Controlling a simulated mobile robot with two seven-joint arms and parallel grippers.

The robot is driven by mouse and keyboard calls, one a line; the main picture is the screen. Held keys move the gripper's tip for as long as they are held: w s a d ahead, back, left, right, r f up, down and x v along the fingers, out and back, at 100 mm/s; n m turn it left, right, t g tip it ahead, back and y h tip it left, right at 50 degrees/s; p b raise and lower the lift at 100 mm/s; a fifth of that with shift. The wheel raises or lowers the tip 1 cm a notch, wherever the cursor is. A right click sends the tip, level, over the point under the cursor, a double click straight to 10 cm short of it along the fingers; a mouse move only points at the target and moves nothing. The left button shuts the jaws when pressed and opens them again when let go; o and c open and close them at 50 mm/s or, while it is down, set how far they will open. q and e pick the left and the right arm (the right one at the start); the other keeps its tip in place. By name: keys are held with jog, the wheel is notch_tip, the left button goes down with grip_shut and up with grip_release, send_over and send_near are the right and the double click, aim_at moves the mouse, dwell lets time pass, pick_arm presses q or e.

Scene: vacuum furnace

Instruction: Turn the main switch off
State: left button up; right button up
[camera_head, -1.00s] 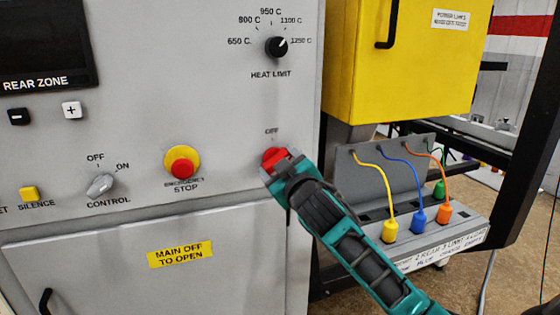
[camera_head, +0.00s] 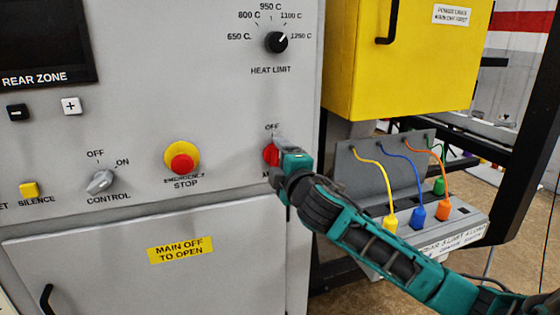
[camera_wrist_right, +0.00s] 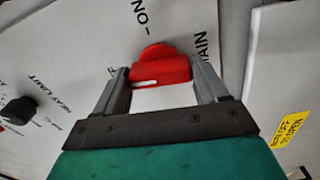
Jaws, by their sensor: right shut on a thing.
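The red main switch (camera_head: 269,154) is a rotary knob on the grey panel, below an "OFF" label (camera_head: 272,127). In the right wrist view the red knob (camera_wrist_right: 160,68) shows a white mark, with "ON" (camera_wrist_right: 140,14) and "MAIN" lettering near it. My right gripper (camera_head: 279,151) is shut on the knob, with a finger on each side of it (camera_wrist_right: 165,85). The gripper hides part of the knob and the label under it in the head view. My left gripper is not in view.
A red and yellow emergency stop (camera_head: 182,161) sits left of the switch, then the control knob (camera_head: 100,182). The heat limit knob (camera_head: 276,42) is above. A yellow box (camera_head: 395,75) and a socket unit with coloured plugs (camera_head: 450,240) stand to the right.

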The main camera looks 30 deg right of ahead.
jog(key=shift+r+n, duration=0.1)
jog(key=shift+n, duration=0.5)
jog(key=o, duration=1.1)
jog(key=shift+c, duration=0.2)
jog(key=shift+s, duration=0.1)
jog(key=b+v, duration=0.1)
jog(key=v, duration=1.1)
jog(key=shift+s, duration=0.35)
